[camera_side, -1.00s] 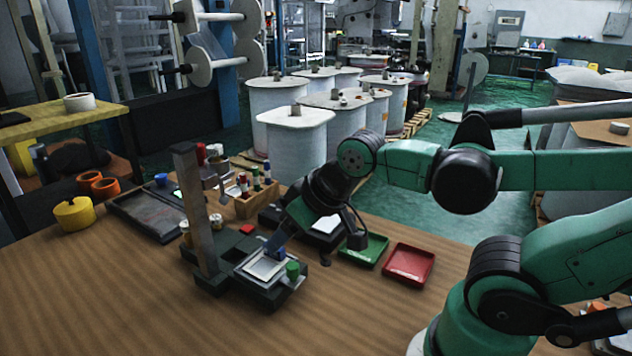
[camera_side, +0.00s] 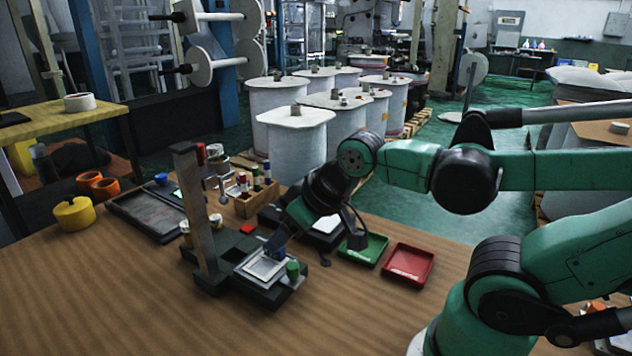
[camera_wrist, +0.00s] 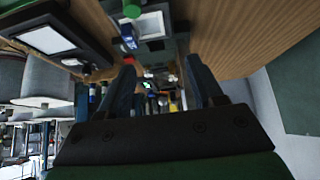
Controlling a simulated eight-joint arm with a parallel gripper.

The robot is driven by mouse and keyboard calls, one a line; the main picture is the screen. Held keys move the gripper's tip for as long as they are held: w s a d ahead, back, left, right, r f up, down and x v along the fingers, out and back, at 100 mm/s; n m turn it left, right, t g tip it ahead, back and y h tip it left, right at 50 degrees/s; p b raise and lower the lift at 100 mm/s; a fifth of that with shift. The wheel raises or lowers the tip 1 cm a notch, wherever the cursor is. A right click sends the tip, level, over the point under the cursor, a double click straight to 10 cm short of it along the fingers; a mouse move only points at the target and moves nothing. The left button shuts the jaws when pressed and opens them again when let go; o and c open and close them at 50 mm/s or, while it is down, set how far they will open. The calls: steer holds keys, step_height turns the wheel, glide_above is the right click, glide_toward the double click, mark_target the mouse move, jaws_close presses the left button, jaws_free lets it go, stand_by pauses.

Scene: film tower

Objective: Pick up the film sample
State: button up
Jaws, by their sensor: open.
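The test stand (camera_side: 205,225) has a dark base, an upright grey post and a pale, framed square plate (camera_side: 268,266). A clear film sample cannot be told apart from this plate. My gripper (camera_side: 277,246) points down and left, its fingertips just above the plate's back edge. Contact cannot be told. In the wrist view my gripper (camera_wrist: 162,75) has its two dark fingers spread apart, with nothing seen held between them. The pale plate (camera_wrist: 150,24) shows at the top of that view, beyond the fingers.
A green knob (camera_side: 292,270) stands at the plate's right corner. Green (camera_side: 364,249) and red (camera_side: 409,263) trays lie to the right. A wooden rack (camera_side: 253,201) of bottles stands behind. The table front is clear.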

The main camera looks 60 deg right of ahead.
steer(key=shift+c, duration=0.2)
steer(key=g, duration=0.3)
glide_above(281, 249)
step_height(281, 249, down, 4)
steer(key=shift+s+a+r, duration=0.1)
steer(key=shift+s, duration=0.05)
steer(key=shift+f, duration=0.25)
steer(key=shift+w+x, duration=0.2)
steer(key=shift+x, duration=2.7)
steer(key=shift+r, duration=0.1)
jaws_close()
